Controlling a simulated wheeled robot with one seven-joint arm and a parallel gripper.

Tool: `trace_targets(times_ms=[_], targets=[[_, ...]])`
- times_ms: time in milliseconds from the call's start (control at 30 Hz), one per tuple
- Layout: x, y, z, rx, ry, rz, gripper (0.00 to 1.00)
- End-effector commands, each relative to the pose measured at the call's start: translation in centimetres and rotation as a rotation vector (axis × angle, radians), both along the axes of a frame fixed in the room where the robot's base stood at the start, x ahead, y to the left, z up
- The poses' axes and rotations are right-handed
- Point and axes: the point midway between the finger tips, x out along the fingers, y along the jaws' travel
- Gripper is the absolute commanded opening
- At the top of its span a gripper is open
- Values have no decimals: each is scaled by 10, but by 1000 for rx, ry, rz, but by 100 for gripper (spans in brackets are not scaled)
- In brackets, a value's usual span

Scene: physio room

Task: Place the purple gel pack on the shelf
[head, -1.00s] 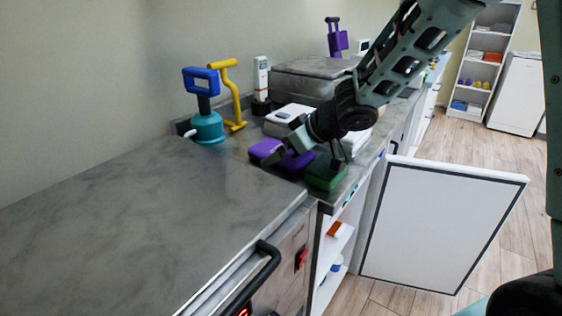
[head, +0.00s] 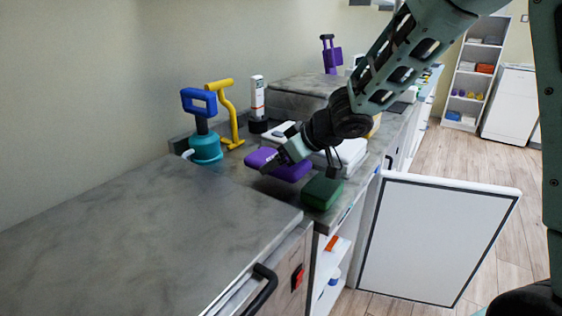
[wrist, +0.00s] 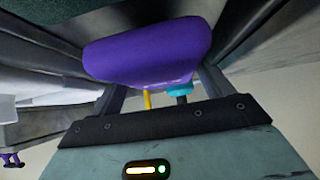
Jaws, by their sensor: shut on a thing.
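The purple gel pack (head: 292,172) is between the fingers of my gripper (head: 279,162), just above the grey counter. In the wrist view the purple gel pack (wrist: 150,50) fills the space between the fingers. My gripper is shut on it. A cabinet under the counter stands open and shows white shelves (head: 335,262) with an orange item and a blue-and-white item on them. Its white door (head: 435,238) is swung out to the right.
A green block (head: 322,192) sits at the counter edge beside the gel pack. A teal kettlebell-like object with a blue handle (head: 205,145), a yellow handle (head: 228,110) and a white bottle (head: 257,98) stand behind. The near counter (head: 130,235) is clear.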

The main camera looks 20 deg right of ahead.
Motion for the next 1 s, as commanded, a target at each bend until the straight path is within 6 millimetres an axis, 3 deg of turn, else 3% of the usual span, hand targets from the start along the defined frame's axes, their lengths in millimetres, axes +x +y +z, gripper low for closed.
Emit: trace_targets(times_ms=[33, 333, 1000], targets=[[1, 0, 19, 1, -3, -1, 43], [0, 0, 61, 0, -1, -1, 43], [-1, 4, 78, -1, 6, -97, 43]])
